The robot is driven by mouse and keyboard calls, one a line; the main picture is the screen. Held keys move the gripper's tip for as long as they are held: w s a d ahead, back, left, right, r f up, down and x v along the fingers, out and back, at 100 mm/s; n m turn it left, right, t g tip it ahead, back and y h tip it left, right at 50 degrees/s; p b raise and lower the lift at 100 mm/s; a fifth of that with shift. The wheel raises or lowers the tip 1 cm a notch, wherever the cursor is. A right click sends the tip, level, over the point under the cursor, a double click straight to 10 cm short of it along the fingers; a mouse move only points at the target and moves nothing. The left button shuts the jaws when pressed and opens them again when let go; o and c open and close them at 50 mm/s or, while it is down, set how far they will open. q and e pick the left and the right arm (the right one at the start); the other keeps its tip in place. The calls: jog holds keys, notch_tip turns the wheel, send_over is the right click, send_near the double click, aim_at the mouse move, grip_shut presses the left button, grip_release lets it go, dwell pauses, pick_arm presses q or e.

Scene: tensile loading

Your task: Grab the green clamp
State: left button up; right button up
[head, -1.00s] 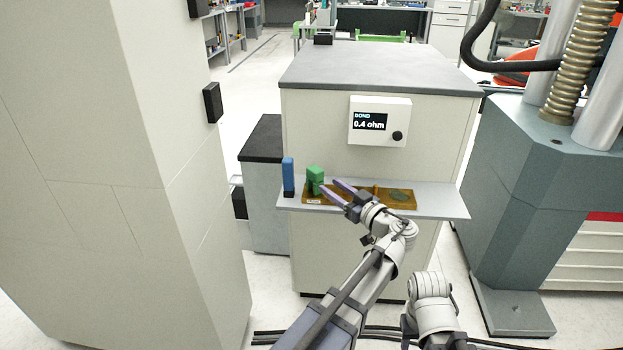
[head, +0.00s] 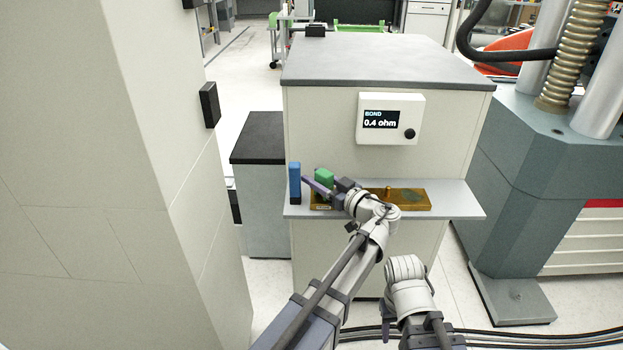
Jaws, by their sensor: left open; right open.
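The green clamp (head: 324,176) stands at the left end of the brown tray on the grey shelf. Its top shows; its lower part is hidden behind my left gripper. My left gripper (head: 317,185) is open, with its purple-grey fingers at the clamp. One finger crosses in front of it and reaches left towards the blue block. I cannot tell whether the fingers touch the clamp or lie on both sides of it. My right gripper (head: 386,318) is low at the bottom, near the cables, largely hidden by its own wrist, and away from the shelf.
A blue block (head: 294,182) stands upright just left of the clamp. The brown tray (head: 421,203) lies along the shelf (head: 462,201). A cabinet with a meter (head: 391,118) rises behind. A tall pale cabinet (head: 100,180) stands left, a large testing machine (head: 545,170) right.

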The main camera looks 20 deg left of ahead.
pick_arm(q)
jog(key=shift+w+a, duration=0.2)
jog(key=shift+a, duration=0.1)
jog(key=shift+s+d, duration=0.1)
jog(key=shift+d, duration=0.05)
grip_shut()
pick_arm(e)
jog(key=shift+w+a, duration=0.1)
jog(key=shift+a, duration=0.15)
pick_arm(q)
jog(key=shift+r, duration=0.1)
pick_arm(e)
jog(key=shift+r, duration=0.1)
